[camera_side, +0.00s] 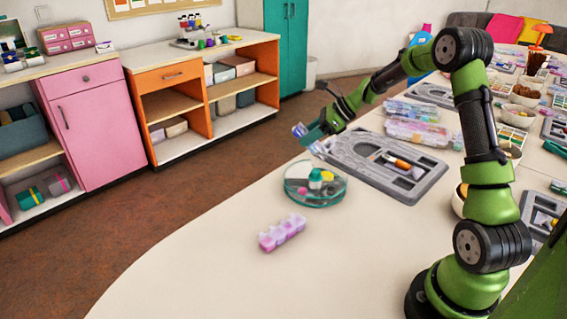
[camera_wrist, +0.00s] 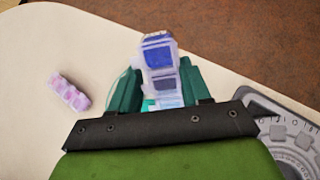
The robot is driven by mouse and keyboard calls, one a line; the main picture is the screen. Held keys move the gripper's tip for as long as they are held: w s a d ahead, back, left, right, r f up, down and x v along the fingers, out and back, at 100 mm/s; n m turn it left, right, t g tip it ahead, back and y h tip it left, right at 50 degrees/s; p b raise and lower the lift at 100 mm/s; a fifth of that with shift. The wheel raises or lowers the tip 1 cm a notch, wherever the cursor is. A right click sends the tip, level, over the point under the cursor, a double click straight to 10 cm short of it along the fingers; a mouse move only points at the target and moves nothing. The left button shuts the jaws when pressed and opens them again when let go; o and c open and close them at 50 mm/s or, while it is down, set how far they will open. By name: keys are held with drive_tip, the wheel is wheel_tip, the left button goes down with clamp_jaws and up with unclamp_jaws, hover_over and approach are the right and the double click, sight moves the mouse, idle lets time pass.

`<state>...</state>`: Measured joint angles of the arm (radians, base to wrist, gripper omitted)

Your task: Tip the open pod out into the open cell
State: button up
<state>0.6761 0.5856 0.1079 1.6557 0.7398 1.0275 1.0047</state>
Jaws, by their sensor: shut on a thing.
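My gripper (camera_side: 318,133) is raised above the table near the grey board's left end. Its teal fingers, also in the wrist view (camera_wrist: 158,88), are shut on a translucent pod strip with blue contents (camera_wrist: 157,52). The strip shows at the fingertips in the side view (camera_side: 299,130), looking tilted; which pod is open I cannot tell. A pink-purple strip of cells (camera_side: 282,232) lies on the table, apart from my gripper, and shows left of it in the wrist view (camera_wrist: 69,91). Whether one of its lids is open is too small to tell.
A round teal dish (camera_side: 315,204) with small items stands below my gripper. The grey bead board (camera_side: 430,189) lies to its right, holding an orange-and-white tool. Clear boxes (camera_side: 415,133) and bowls (camera_side: 517,115) stand farther back. The cream tabletop (camera_side: 215,270) is clear around the pink-purple strip.

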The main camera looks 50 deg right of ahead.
drive_tip(key=shift+w+a+f+g+h, duration=0.1)
drive_tip(key=shift+w+a+g+h, duration=0.55)
drive_tip(key=shift+g, duration=0.35)
drive_tip(key=shift+w+f+g+h, duration=0.25)
drive_tip(key=shift+g+h, duration=0.1)
drive_tip(key=shift+g, duration=0.15)
clamp_jaws()
drive_tip(key=g+h, duration=0.1)
drive_tip(key=f+g, duration=0.1)
drive_tip(key=w+g+h, duration=0.1)
drive_tip(key=shift+a+f+g+h, duration=0.3)
